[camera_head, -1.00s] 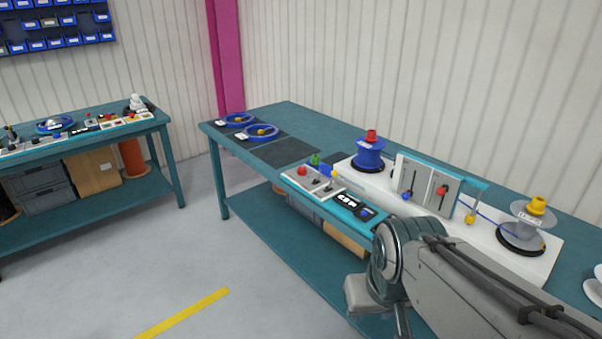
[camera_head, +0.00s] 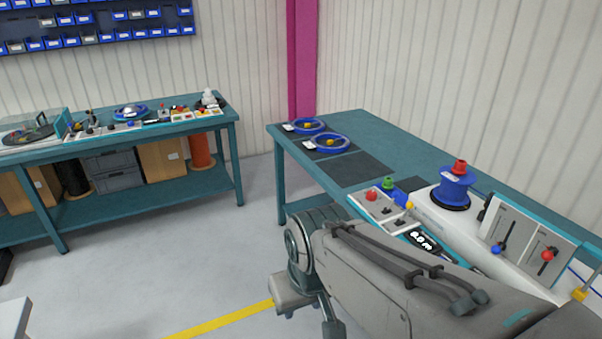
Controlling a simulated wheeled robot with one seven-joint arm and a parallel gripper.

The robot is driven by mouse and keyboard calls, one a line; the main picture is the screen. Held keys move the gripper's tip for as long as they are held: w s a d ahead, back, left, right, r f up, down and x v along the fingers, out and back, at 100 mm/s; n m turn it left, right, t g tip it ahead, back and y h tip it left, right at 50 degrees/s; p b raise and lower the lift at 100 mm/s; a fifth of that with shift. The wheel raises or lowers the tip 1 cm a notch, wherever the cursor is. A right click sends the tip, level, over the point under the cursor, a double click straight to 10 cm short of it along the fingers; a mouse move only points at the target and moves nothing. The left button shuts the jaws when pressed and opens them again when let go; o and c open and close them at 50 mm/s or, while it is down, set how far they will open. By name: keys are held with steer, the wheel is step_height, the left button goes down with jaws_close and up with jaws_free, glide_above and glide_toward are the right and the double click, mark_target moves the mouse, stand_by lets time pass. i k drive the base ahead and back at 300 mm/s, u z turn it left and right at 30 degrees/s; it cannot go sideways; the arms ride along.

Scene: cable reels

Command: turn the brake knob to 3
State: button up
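I cannot tell which part is the brake knob, and no number 3 is readable. On the right bench, a blue reel (camera_head: 454,190) with a red knob (camera_head: 459,167) on top stands on a white base. Right of it, a panel (camera_head: 520,232) carries a blue-knobbed lever (camera_head: 497,250) and a red-knobbed lever (camera_head: 547,256). In front, a control box (camera_head: 368,206) has a red button (camera_head: 371,195), with a green knob (camera_head: 388,183) behind it. A display (camera_head: 424,241) sits beside the box. My arm crosses in front; my gripper is not in view.
The right bench (camera_head: 380,132) has two blue rings (camera_head: 329,143) and a dark mat (camera_head: 355,170) at its far end. A second bench (camera_head: 60,154) with more devices stands at the left wall. Clear floor with a yellow stripe (camera_head: 230,320) lies between them.

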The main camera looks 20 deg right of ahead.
mark_target(371, 194)
steer(key=z, duration=0.05)
steer(key=i, duration=1)
steer(key=z, duration=0.7)
steer(key=i, duration=0.4)
steer(key=z, duration=0.35)
